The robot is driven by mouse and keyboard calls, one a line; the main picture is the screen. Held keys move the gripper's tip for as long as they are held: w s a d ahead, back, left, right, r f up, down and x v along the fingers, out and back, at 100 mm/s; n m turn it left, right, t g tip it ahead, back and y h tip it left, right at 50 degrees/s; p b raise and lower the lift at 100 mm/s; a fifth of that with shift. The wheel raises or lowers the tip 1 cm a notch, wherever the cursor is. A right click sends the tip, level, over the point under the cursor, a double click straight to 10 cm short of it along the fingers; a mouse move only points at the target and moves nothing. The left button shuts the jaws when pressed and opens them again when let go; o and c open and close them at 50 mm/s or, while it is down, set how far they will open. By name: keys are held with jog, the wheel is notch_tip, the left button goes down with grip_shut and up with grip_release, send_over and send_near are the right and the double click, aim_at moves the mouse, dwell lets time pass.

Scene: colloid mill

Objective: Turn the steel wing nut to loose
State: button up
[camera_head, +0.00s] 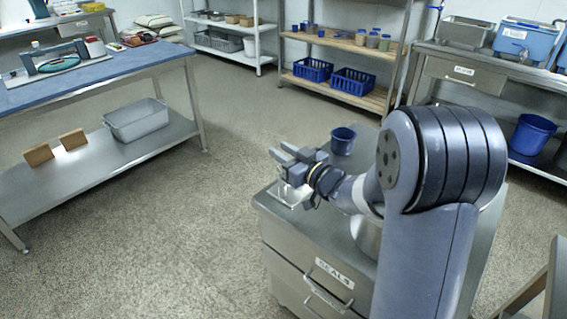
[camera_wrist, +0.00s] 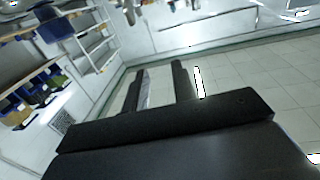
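I cannot make out the steel wing nut in either view. My gripper (camera_head: 283,153) is over the far left part of a grey steel cabinet top (camera_head: 275,215), pointing left in the head view. In the wrist view its two dark fingers (camera_wrist: 158,72) stand apart with a gap and nothing between them, so it is open and empty. A small clear or pale item (camera_head: 291,194) sits on the cabinet just below my gripper. A rounded steel thing (camera_head: 366,236) is partly hidden behind my arm.
A blue cup (camera_head: 343,140) stands on the cabinet behind my gripper. The cabinet drawer is labelled SEALS (camera_head: 335,273). A blue-topped bench (camera_head: 110,70) is at left, with a grey tub (camera_head: 137,120) on its lower shelf. Shelves line the back wall. The floor between is clear.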

jog(key=shift+r+p, duration=0.3)
jog(key=shift+r, duration=1.6)
